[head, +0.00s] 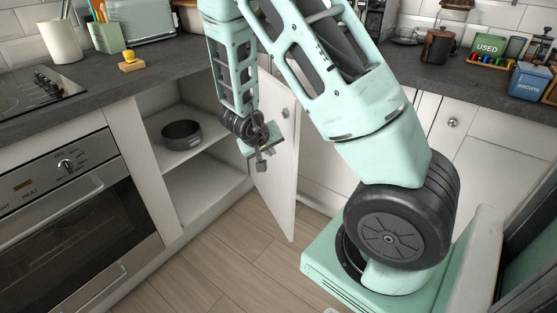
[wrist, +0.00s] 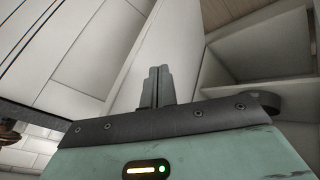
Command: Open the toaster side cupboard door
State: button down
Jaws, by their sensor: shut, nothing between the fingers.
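The cupboard (head: 205,190) under the toaster (head: 142,24) stands open, its shelves in plain view. Its white door (head: 275,190) is swung out wide to the right, with a round knob (head: 285,112) near its top. My gripper (head: 264,160) is at the door's inner side, in front of the opening and away from the knob. In the wrist view its two fingers (wrist: 158,88) are together with nothing between them. The cupboard's inside (wrist: 265,50) shows at the right there. I cannot tell whether the fingers touch the door.
A dark pot (head: 182,134) sits on the cupboard's upper shelf. An oven (head: 75,195) is to the left, and a yellow toy on a wooden base (head: 131,64) is on the worktop above. Wooden floor (head: 225,260) is clear before the cupboard. Another closed cupboard (head: 490,160) is at the right.

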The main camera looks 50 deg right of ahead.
jog(key=shift+d+f+b, duration=1.1)
jog(key=shift+d+f, duration=0.05)
jog(key=shift+d, duration=0.3)
jog(key=shift+d+f+b, duration=1.1)
jog(key=shift+d+f, duration=0.1)
jog(key=shift+d, duration=0.25)
jog(key=shift+d+f+b, duration=1.1)
jog(key=shift+d+f, duration=0.05)
jog(key=shift+d, duration=0.3)
jog(key=s+d+b, duration=0.2)
jog(key=d, duration=0.8)
jog(key=s+d+b, duration=0.2)
jog(key=s+d, duration=0.1)
jog(key=d, duration=0.7)
jog(key=shift+s, duration=0.3)
jog(key=shift+a, duration=0.1)
